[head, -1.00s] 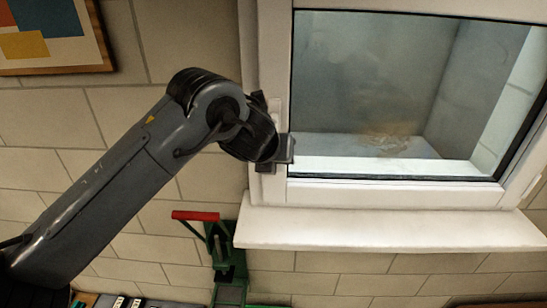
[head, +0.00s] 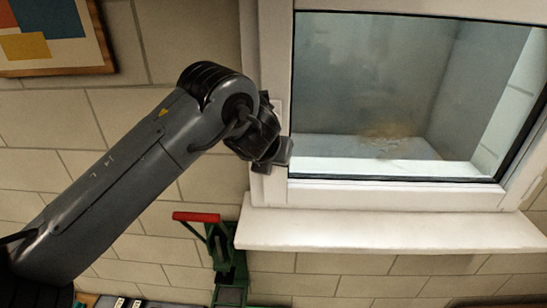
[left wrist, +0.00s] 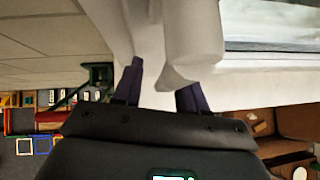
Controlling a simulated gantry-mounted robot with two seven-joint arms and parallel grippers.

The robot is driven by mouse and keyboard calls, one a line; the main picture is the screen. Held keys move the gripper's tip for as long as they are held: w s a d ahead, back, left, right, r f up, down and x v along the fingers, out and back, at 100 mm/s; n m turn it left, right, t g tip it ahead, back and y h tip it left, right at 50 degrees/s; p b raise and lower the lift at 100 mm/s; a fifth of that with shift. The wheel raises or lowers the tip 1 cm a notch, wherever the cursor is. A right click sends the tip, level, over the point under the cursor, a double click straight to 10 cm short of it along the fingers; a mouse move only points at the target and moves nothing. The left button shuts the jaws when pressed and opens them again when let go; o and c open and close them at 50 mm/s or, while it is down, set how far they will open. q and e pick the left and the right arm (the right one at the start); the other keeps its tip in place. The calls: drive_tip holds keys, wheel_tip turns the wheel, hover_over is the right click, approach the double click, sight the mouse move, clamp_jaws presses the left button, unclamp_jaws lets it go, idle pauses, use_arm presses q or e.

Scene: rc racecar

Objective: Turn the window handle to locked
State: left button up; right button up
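The white window handle (left wrist: 195,38) shows large in the left wrist view, its end reaching down between my fingers and nearer the right-hand one. In the head view, only a pale bit of it (head: 278,106) shows on the left side of the window frame (head: 400,194); my gripper hides the rest. My left gripper (head: 276,160) is at the lower left corner of the frame. Its two dark fingers (left wrist: 160,88) are apart, with the handle end between them; I cannot tell whether they touch it. My right gripper is not in view.
A white sill (head: 390,230) juts out below the window. A green tool with a red handle (head: 197,217) stands below my left arm. A framed picture (head: 50,35) hangs at upper left. The brick wall between is clear.

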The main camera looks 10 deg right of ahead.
use_arm(q)
drive_tip(key=shift+s+r, duration=0.1)
drive_tip(key=shift+s+r, duration=0.15)
drive_tip(key=shift+s, duration=0.05)
drive_tip(key=b+v, duration=0.3)
drive_tip(key=v, duration=0.7)
drive_tip(key=shift+b, duration=0.4)
